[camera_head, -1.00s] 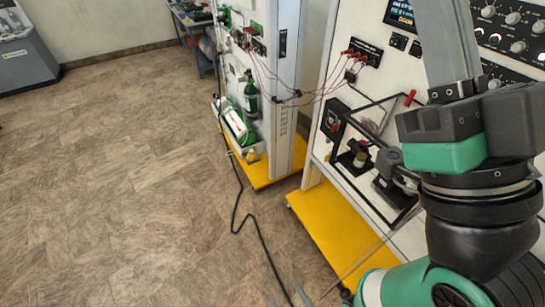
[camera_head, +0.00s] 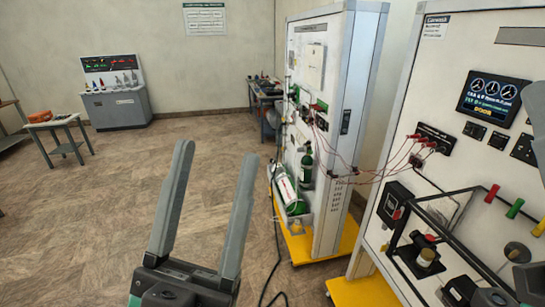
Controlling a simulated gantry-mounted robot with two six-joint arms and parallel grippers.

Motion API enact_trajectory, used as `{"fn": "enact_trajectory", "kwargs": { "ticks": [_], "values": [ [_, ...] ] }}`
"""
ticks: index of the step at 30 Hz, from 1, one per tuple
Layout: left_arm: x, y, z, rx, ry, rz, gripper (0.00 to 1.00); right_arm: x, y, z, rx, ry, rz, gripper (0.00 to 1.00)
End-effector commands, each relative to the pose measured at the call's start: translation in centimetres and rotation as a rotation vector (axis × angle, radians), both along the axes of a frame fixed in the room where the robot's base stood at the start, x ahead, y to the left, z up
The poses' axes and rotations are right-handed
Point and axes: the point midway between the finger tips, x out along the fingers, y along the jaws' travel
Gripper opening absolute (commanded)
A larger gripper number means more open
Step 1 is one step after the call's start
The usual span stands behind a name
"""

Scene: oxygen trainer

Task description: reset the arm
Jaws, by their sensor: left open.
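My left gripper (camera_head: 212,205) is in the lower middle of the head view. Its two long grey fingers point up and stand well apart, with nothing between them. It is in front of open floor, to the left of the oxygen trainer cabinet (camera_head: 333,130). My right gripper is not identifiable in the head view; a dark part at the far right edge is too cut off to tell.
A panel (camera_head: 440,105) with a screen (camera_head: 493,97) stands at the right. Red cables (camera_head: 375,177) run between it and the cabinet. Green cylinders (camera_head: 290,195) sit on the cabinet's left side. A console (camera_head: 117,100) and small table (camera_head: 55,130) stand far left. The floor (camera_head: 100,215) is clear.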

Motion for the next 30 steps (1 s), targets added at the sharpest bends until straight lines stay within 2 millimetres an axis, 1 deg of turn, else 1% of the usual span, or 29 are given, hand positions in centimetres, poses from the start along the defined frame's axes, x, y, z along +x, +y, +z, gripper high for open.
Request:
{"fn": "enact_trajectory", "kwargs": {
  "ticks": [1,2,3,5,6,8,9,10,12,14,15,18,19,21,23,30],
  "values": [
    [-0.6,2.6,1.3,0.000,0.007,0.034,0.60,0.0,0.0,-0.9,0.000,0.000,0.000,0.00],
    [-0.9,4.0,2.0,-0.002,0.024,0.049,0.60,0.0,0.0,-1.1,0.000,0.000,0.000,0.00],
    [-1.3,5.8,2.9,-0.009,0.045,0.072,0.60,0.0,0.0,-1.4,0.000,0.000,0.000,0.00],
    [-2.2,8.6,3.8,-0.029,0.079,0.109,0.60,0.0,0.0,-1.8,0.000,0.000,0.000,0.00],
    [-2.9,10.4,4.2,-0.050,0.101,0.134,0.60,0.0,0.0,-2.0,0.000,0.000,0.000,0.00],
    [-4.2,13.2,4.6,-0.089,0.131,0.172,0.60,0.0,0.0,-2.5,0.000,0.000,0.000,0.00],
    [-4.1,13.3,7.4,-0.095,0.146,0.169,0.60,0.1,0.0,0.4,0.000,0.003,0.000,0.00],
    [-3.9,13.1,9.0,-0.092,0.149,0.164,0.60,0.1,0.0,2.1,0.000,0.003,0.000,0.00],
    [-3.8,13.0,11.5,-0.090,0.152,0.163,0.60,-0.1,0.0,4.9,0.000,-0.003,0.000,0.00],
    [-3.8,12.9,13.7,-0.089,0.152,0.162,0.60,-0.1,0.0,7.2,0.000,-0.002,0.000,0.00],
    [-3.8,12.9,15.2,-0.089,0.152,0.162,0.60,-0.1,0.0,8.6,0.000,-0.002,0.000,0.00],
    [-3.7,12.9,18.4,-0.088,0.153,0.162,0.60,0.0,0.0,11.9,0.000,-0.001,0.000,0.00],
    [-3.7,12.9,19.2,-0.088,0.153,0.162,0.60,0.0,0.0,12.6,0.000,-0.001,0.000,0.00],
    [-3.7,12.8,20.4,-0.087,0.154,0.161,0.60,0.0,0.0,13.9,0.000,-0.001,0.000,0.00],
    [-3.7,12.8,20.9,-0.087,0.154,0.161,0.60,0.0,0.0,14.4,0.000,-0.001,0.000,0.00],
    [-3.7,12.8,20.6,-0.087,0.154,0.161,0.60,0.0,0.0,14.0,0.000,0.000,0.000,0.00]
  ]
}}
